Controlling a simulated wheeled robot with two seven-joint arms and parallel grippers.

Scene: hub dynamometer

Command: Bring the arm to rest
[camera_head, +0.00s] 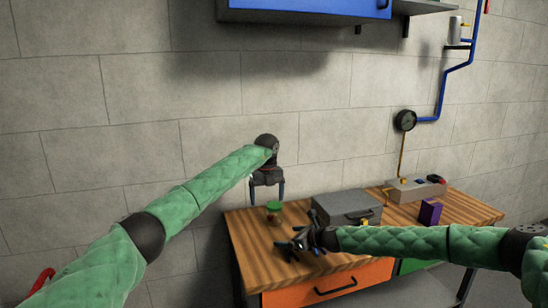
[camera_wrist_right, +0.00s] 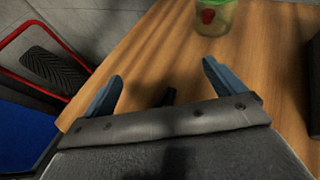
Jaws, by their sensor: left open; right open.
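My left arm reaches in from the left. Its left gripper (camera_head: 267,190) points down with its fingers apart, just above or behind a small green-topped jar (camera_head: 273,206) on the workbench; I cannot tell the exact gap. My right arm lies low across the front of the workbench from the right. Its right gripper (camera_head: 293,246) is near the bench's left front part, open and empty. In the right wrist view the right gripper (camera_wrist_right: 163,72) has both fingers apart over bare wood. A clear green jar (camera_wrist_right: 213,17) with something red inside stands beyond them.
The wooden workbench (camera_head: 247,240) has an orange drawer (camera_head: 330,285). On it are a grey case (camera_head: 347,203), a purple block (camera_head: 430,211) and a grey box (camera_head: 415,189). A gauge (camera_head: 405,120) with a blue pipe and a blue cabinet (camera_head: 305,6) are above. A red-edged black object (camera_wrist_right: 50,62) lies beside the bench.

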